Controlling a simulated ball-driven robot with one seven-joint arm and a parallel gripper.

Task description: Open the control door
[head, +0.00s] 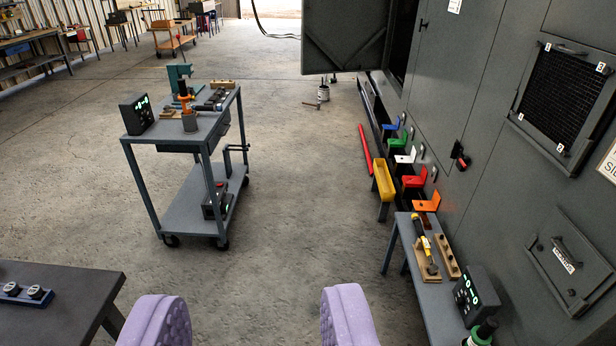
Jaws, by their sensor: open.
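A small grey panel door (546,276) with a bar handle (567,250) and a white label is set in the grey enclosure wall at the lower right. The label's lettering is too small to read surely, so I cannot tell for certain that this is the control door. The door looks shut. My gripper (250,322) shows as two lilac fingers at the bottom edge, wide apart and empty. It is left of the panel door and well apart from it.
A bench (427,285) with tools stands against the enclosure near the panel door. Coloured brackets and a yellow trough (383,180) line the wall's foot. A tool cart (200,193) stands left, a dark table (85,300) lower left. Concrete floor between is clear. A large door (345,40) hangs open beyond.

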